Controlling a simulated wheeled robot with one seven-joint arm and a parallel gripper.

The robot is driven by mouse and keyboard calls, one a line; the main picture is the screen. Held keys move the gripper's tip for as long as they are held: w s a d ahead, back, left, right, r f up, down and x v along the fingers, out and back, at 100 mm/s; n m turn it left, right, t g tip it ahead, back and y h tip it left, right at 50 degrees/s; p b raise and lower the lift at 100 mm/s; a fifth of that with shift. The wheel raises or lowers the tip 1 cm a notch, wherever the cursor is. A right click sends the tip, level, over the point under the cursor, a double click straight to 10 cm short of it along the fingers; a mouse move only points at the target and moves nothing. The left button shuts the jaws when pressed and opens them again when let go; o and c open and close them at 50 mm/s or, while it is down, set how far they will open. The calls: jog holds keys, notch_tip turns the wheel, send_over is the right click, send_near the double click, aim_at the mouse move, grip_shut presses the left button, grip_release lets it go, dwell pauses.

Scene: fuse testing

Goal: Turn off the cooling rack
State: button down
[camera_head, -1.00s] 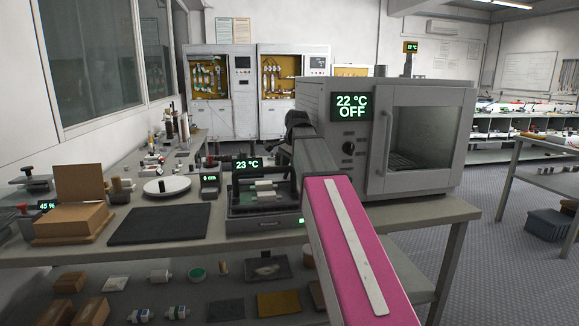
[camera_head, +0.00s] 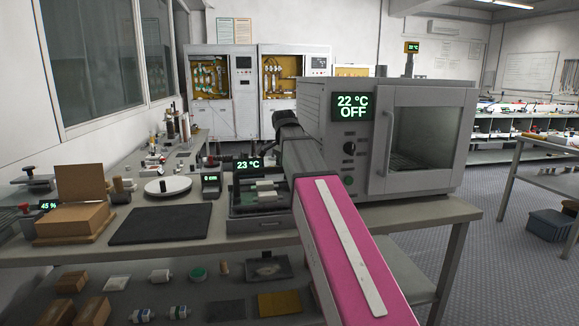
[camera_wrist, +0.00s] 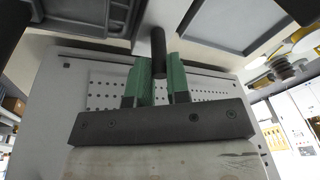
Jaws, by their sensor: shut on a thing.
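The cooling rack (camera_head: 262,212), as I take it, is the low dark unit on the bench with a green board and white blocks in it. A display (camera_head: 248,164) reading 23 °C stands at its back. My pink and grey arm covers its right end. In the wrist view, the green fingers of my gripper (camera_wrist: 158,70) are shut on a dark upright rod-like lever (camera_wrist: 158,45). A perforated light metal plate (camera_wrist: 105,90) lies behind the fingers. In the head view my gripper is hidden behind my arm.
A grey oven (camera_head: 425,140) reading 22 °C OFF stands close to the right of my arm. A shelf with small items lies below.

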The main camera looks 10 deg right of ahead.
jog(key=shift+a+h, duration=0.5)
jog(key=shift+h, duration=0.4)
jog(key=shift+a+h, duration=0.5)
jog(key=shift+h, duration=0.4)
jog(key=c, duration=1.1)
grip_release()
jog(key=v, duration=1)
jog(key=shift+a+r, duration=0.25)
jog(key=shift+r, duration=0.05)
jog(key=shift+s, duration=0.15)
